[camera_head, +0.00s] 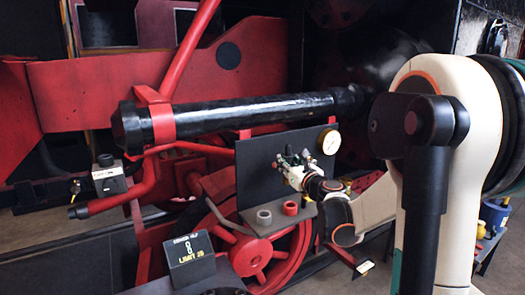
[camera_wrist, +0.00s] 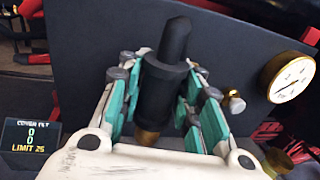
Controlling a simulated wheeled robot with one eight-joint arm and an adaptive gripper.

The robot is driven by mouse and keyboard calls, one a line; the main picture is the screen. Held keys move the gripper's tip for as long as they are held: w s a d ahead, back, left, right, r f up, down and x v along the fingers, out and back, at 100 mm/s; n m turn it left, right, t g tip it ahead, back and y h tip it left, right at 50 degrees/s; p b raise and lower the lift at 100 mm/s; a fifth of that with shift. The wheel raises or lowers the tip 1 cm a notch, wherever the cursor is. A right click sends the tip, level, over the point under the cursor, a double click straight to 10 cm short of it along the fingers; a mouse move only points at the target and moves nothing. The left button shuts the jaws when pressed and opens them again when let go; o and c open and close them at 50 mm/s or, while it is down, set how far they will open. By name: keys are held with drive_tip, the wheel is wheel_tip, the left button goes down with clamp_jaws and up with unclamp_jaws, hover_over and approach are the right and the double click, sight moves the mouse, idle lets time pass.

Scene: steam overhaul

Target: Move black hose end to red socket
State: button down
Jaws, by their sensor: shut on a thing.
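The black hose end (camera_wrist: 168,80) is a dark cylinder with a narrower top and a brass-coloured tip below. It stands between the teal pads of my gripper (camera_wrist: 172,95) in the wrist view, and my gripper is shut on it. In the head view my gripper (camera_head: 294,165) is in front of the dark upright panel, above a small grey shelf. The red socket (camera_head: 291,208) is a short red ring on that shelf, below my gripper and apart from it. The hose end is too small to make out clearly in the head view. The red socket cannot be made out in the wrist view.
A grey socket (camera_head: 264,217) stands left of the red one. A round gauge (camera_head: 329,142) is fixed at the panel's upper right, close to my gripper. A display box (camera_head: 191,261) stands at lower left. A long black cylinder (camera_head: 240,117) runs above the panel (camera_head: 258,160).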

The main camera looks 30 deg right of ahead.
drive_tip(key=d+f, duration=0.1)
drive_tip(key=f, duration=0.2)
drive_tip(key=shift+s+d, duration=0.15)
drive_tip(key=shift+d, duration=0.25)
drive_tip(key=shift+f+b, duration=1.7)
drive_tip(key=shift+f, duration=0.7)
drive_tip(key=shift+f+b, duration=1.25)
drive_tip(key=shift+b, duration=0.45)
idle(0.6)
drive_tip(key=shift+f+b, duration=0.55)
drive_tip(key=shift+f, duration=0.1)
drive_tip(key=c, duration=1.1)
unclamp_jaws()
drive_tip(key=shift+o, duration=0.2)
drive_tip(key=s+a, duration=0.1)
drive_tip(key=s, duration=1.1)
drive_tip(key=shift+a, duration=0.25)
